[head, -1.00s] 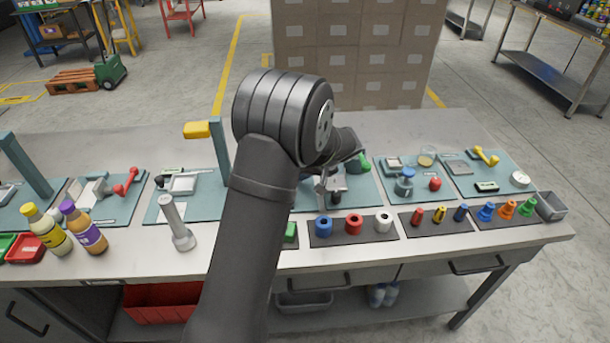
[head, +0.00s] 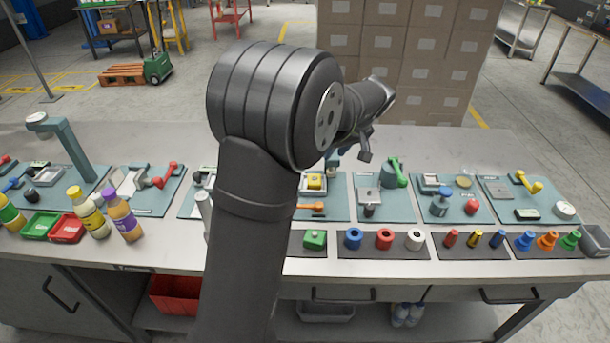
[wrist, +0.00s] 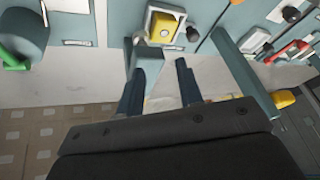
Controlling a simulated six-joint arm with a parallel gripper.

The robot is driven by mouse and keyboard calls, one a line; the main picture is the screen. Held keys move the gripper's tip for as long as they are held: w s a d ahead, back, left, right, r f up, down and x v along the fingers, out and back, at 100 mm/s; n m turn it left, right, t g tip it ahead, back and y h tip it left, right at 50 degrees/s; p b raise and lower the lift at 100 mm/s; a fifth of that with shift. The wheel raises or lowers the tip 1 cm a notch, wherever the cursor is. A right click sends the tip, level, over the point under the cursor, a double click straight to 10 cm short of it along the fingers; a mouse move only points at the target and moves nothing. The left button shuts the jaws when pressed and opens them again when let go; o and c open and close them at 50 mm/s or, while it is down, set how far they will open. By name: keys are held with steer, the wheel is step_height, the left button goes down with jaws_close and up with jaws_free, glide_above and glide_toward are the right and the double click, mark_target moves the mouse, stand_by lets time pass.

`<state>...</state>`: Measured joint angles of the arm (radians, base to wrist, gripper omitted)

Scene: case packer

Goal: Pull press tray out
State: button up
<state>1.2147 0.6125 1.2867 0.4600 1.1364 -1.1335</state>
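A pale tray (head: 313,190) holding a yellow block (head: 314,182) sits on a teal station plate, with an orange handle (head: 311,206) in front; I take it for the press tray. In the wrist view the tray (wrist: 152,20) is at the top centre, the yellow block (wrist: 164,28) inside it. A teal post (wrist: 147,58) rises beside it, mostly hidden by my arm in the head view. My gripper (wrist: 160,85) is open, with its fingers apart and nothing visibly held. In the head view my gripper (head: 356,146) is above the bench's rear part, behind the stations, apart from the tray.
A green-handled station (head: 397,172) stands to the right. Colored rings and pegs line the bench front. Bottles (head: 122,216) stand left. Stacked cartons (head: 410,60) are behind.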

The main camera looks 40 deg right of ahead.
steer(key=w+a+r+n, duration=0.3)
steer(key=w+a, duration=0.2)
steer(key=a, duration=0.1)
steer(key=x, duration=1.7)
steer(key=shift+s+d+f, duration=0.15)
steer(key=shift+s+d, duration=0.05)
steer(key=shift+s, duration=0.25)
jaws_close()
